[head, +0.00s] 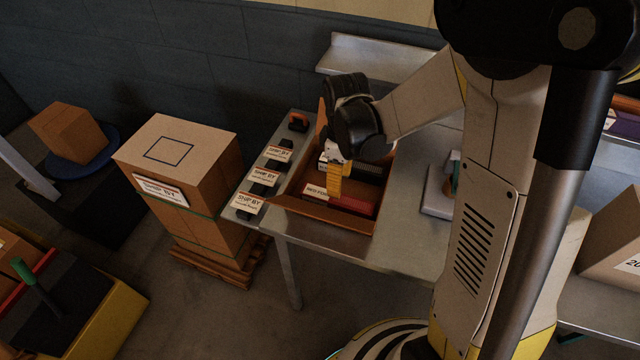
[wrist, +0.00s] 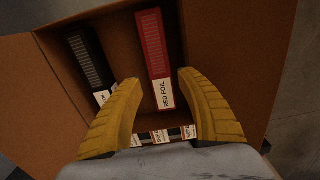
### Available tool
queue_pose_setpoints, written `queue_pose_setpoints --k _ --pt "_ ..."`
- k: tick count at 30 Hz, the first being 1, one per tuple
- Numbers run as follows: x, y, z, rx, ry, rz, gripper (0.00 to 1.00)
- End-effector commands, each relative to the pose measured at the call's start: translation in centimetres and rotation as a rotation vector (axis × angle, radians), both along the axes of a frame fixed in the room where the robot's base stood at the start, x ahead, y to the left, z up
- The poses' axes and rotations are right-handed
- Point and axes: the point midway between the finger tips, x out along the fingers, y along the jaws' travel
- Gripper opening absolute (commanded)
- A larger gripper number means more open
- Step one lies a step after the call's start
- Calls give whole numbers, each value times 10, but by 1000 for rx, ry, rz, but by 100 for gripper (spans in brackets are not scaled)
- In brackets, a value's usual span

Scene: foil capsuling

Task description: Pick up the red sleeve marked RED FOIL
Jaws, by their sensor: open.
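The red sleeve (wrist: 154,50) with a white label reading RED FOIL lies in an open cardboard box (wrist: 230,85) in the wrist view. In the head view the red sleeve (head: 352,204) lies along the near side of the box (head: 322,216), its label at the left end. My gripper (wrist: 158,82) is open, its two yellow fingers apart on either side of the label end of the sleeve. In the head view my gripper (head: 334,194) points down into the box and hides part of the sleeve. I cannot tell its exact height above the sleeve.
A black sleeve (wrist: 87,55) lies left of the red one in the wrist view. The box walls stand around them. Several SHIP BY cards (head: 249,203) line the table's left edge. A taped carton stack (head: 180,165) stands left of the table. Bare metal tabletop (head: 405,235) lies right of the box.

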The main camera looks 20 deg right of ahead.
Motion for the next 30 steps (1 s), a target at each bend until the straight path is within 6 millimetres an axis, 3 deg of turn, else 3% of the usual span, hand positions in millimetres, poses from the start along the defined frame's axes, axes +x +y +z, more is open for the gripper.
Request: queue_pose_setpoints --k 6,14,22,30 --pt "1 0 -40 0 0 1 45" --pt "2 1 -58 0 0 0 45" --pt "5 3 -99 0 -1 -1 45" --pt "4 2 -102 0 -1 -1 45"
